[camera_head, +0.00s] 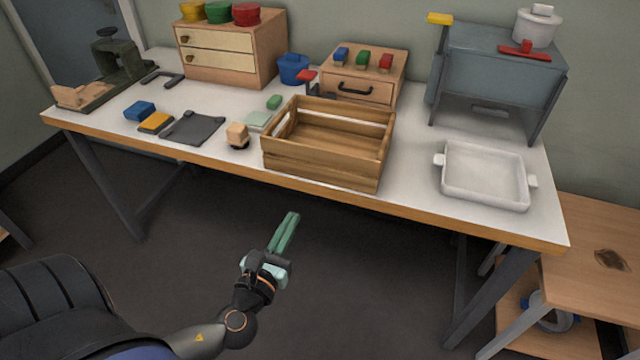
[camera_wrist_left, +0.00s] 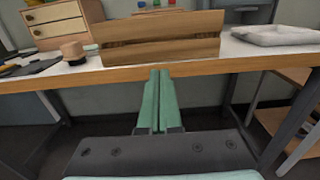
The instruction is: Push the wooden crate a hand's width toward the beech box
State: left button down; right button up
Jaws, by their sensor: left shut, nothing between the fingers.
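The wooden crate (camera_head: 322,168), slatted and open-topped, stands empty at the table's front edge. Its front wall also shows in the left wrist view (camera_wrist_left: 190,48). A small light-wood box (camera_head: 356,95) with a dark handle and coloured blocks on top stands behind the crate, close to its back right; it looks like the beech box. My left gripper (camera_head: 290,220) has green fingers, shut and empty. It is in front of the table, below and apart from the crate. In the left wrist view its fingers (camera_wrist_left: 158,80) point toward the crate's front. My right gripper is not in view.
A white tray (camera_head: 484,175) is at the right, with clear table between. A blue pot (camera_head: 293,68) and drawer cabinet (camera_head: 235,48) stand behind.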

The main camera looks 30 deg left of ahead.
pick_arm(q)
send_near(318, 171)
jog(key=x, duration=0.6)
jog(key=shift+w+a, duration=0.1)
jog(key=shift+w, duration=0.3)
jog(key=shift+w+a, duration=0.1)
jog(key=shift+w, duration=0.25)
jog(key=x, duration=0.8)
jog(key=shift+w+a+b, duration=0.1)
jog(key=shift+w+b, duration=0.15)
jog(key=shift+b, duration=0.05)
jog(key=shift+s+f, duration=0.1)
